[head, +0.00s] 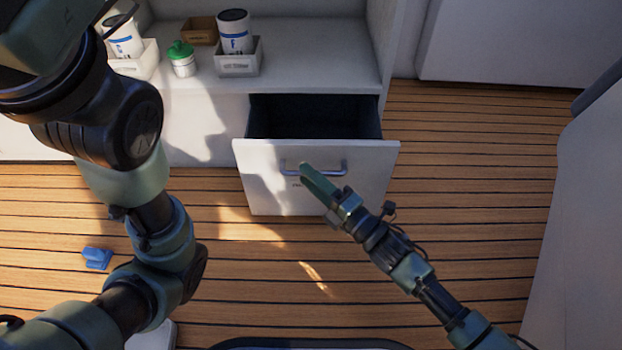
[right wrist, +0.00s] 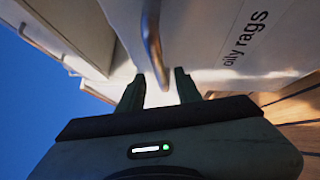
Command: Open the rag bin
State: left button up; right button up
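The rag bin (head: 365,185) is a white pull-out drawer under the counter. It stands pulled out, with its dark inside (head: 315,118) showing from above. Its front carries a metal bar handle (head: 335,168). The right wrist view shows the lettering "oily rags" on the bin front (right wrist: 215,50). My right gripper (head: 312,180) is at the left part of the handle. In the right wrist view its two fingers (right wrist: 160,92) are apart, with the handle (right wrist: 152,45) reaching between them and gaps on both sides. My left arm crosses the left side; its gripper is out of view.
A blue object (head: 97,258) lies on the plank floor. The floor right of the bin is clear.

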grip_shut()
